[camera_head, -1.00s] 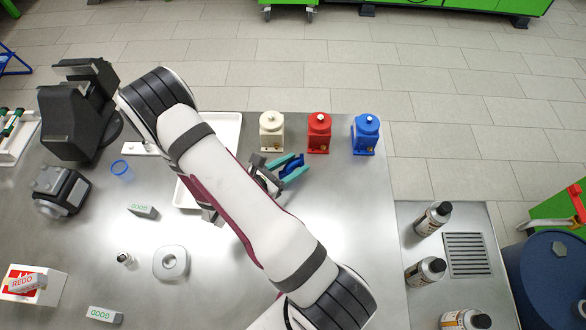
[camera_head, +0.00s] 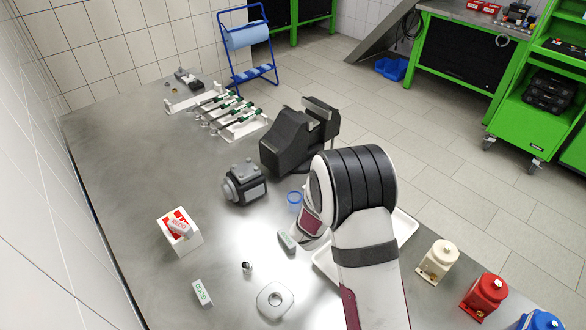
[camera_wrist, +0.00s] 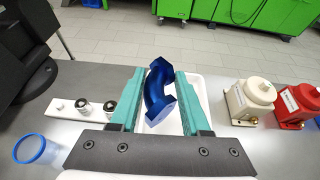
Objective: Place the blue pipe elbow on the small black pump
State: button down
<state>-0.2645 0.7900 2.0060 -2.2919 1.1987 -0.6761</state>
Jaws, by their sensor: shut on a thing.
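My gripper (camera_wrist: 159,100) is shut on the blue pipe elbow (camera_wrist: 160,88), with the elbow between its two teal fingers in the wrist view. The elbow is a curved, shiny blue pipe with a flanged end at each side, held above the bench. In the head view my arm hides both the gripper and the elbow. A small black and grey pump (camera_head: 244,184) sits on the metal bench, left of my arm and in front of the large black vise-like device (camera_head: 292,140). I cannot make out this pump in the wrist view.
A white tray (camera_head: 405,232) lies under my arm. Cream (camera_head: 438,262), red (camera_head: 484,296) and blue (camera_head: 541,321) pumps stand to the right. A blue-rimmed cup (camera_head: 295,200), small boxes and a ring-shaped part (camera_head: 275,299) lie about.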

jog(key=w+a+r+n+t+y, duration=0.1)
jog(key=w+a+r+n+y, duration=0.25)
jog(key=a, duration=0.35)
jog(key=w+a+r+n+t+y, duration=0.1)
jog(key=w+a+r+n+y, duration=0.2)
jog(key=a, duration=0.4)
jog(key=w+a+r+n+t+y, duration=0.2)
jog(key=w+a+r+y, duration=0.1)
jog(key=w+a, duration=0.3)
send_over(244, 171)
notch_tip(244, 171, down, 7)
jog(key=shift+s+r, duration=0.1)
jog(key=shift+g, duration=0.3)
notch_tip(244, 171, down, 4)
jog(key=shift+c, duration=1.8)
grip_release()
